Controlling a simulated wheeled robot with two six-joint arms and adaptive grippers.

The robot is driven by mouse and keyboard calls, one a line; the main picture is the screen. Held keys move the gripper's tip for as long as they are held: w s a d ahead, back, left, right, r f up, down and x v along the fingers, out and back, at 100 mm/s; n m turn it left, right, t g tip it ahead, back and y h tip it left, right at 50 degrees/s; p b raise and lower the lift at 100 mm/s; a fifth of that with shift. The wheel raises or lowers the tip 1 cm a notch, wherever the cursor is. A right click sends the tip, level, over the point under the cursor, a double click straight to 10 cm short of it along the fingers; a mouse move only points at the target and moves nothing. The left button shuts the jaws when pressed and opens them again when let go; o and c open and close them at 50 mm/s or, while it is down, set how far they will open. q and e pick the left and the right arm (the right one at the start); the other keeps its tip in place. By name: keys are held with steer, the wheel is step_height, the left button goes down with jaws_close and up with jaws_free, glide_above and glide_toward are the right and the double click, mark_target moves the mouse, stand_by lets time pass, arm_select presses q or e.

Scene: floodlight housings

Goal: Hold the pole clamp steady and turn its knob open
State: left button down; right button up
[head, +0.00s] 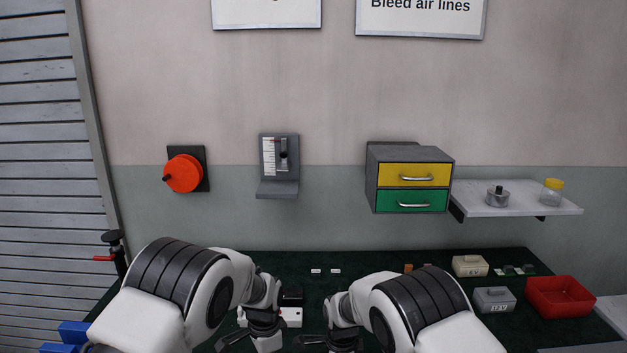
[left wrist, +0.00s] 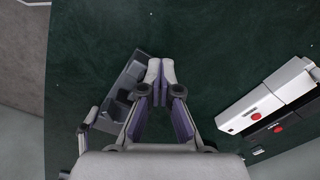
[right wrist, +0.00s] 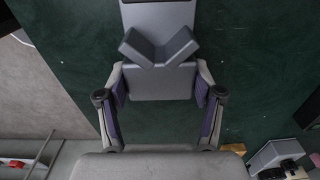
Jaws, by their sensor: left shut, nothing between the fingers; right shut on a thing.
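My right gripper (right wrist: 160,82) is shut on a grey block with a V-shaped notch (right wrist: 160,52), seen in the right wrist view with a finger on each side. This looks like the pole clamp, but I cannot make out its knob. In the left wrist view a grey angular piece (left wrist: 126,80), apparently the same block, lies just left of my left gripper (left wrist: 160,70). That gripper is shut and empty, its fingertips together; I cannot tell whether it touches the piece. In the head view both grippers are low at the bottom edge and the block is hidden by the arms.
White and black boxes with red dots (left wrist: 270,100) lie right of my left gripper. A black-knobbed fixture with a red lever (head: 112,250) stands at the table's left edge. A red bin (head: 558,297) and labelled boxes (head: 494,300) are at the right. Dark green tabletop (head: 380,262) shows between.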

arm_select(q)
steer(key=shift+s+d, duration=0.15)
steer(key=shift+d, duration=0.05)
steer(key=shift+s+d, duration=0.2)
steer(key=shift+s, duration=0.3)
steer(key=shift+s+d, duration=0.2)
steer(key=shift+d, duration=0.1)
steer(key=shift+s+a, duration=0.25)
steer(key=shift+s, duration=0.1)
step_height(320, 180, up, 6)
stand_by(0.4)
